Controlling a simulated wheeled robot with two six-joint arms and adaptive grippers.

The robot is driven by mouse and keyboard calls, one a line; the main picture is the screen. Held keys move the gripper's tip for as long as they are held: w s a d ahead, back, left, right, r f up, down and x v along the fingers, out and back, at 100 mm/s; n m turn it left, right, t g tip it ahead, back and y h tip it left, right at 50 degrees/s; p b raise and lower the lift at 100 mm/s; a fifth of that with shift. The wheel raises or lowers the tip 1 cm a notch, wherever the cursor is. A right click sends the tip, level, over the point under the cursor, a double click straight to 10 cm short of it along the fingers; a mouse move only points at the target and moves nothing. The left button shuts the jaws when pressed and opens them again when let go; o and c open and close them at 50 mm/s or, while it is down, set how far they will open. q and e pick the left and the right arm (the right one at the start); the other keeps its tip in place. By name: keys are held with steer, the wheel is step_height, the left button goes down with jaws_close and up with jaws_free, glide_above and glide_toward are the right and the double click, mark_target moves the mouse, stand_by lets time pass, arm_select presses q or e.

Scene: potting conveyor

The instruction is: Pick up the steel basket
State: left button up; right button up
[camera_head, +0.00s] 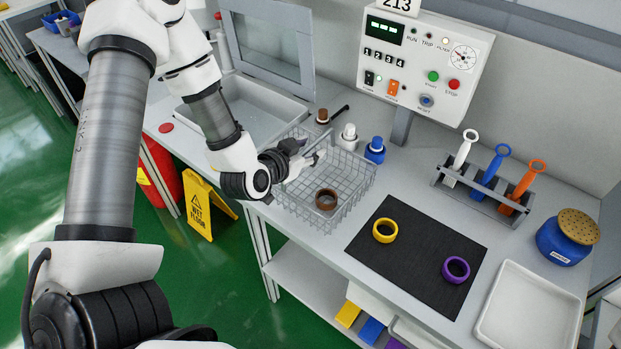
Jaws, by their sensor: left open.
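The steel basket (345,207) is a wire basket on the grey bench, near its front edge. A brown ring (326,199) lies inside it. My left gripper (318,156) is open at the basket's left side, with its fingers over or at the upper left rim. I cannot tell whether the fingers touch the wire. The gripper and wrist hide part of the basket's left side. My right gripper is not in view.
A brown-capped, a white and a blue bottle (375,151) stand behind the basket. A black mat (411,262) with yellow and purple rings lies to its right. A sink (262,108) is left, a control box (424,65) behind, and a brush rack (478,190) right.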

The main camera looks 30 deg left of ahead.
arm_select(q)
steer(key=shift+s+a, duration=0.1)
steer(key=shift+s, duration=0.05)
jaws_close()
steer(key=shift+r, duration=0.15)
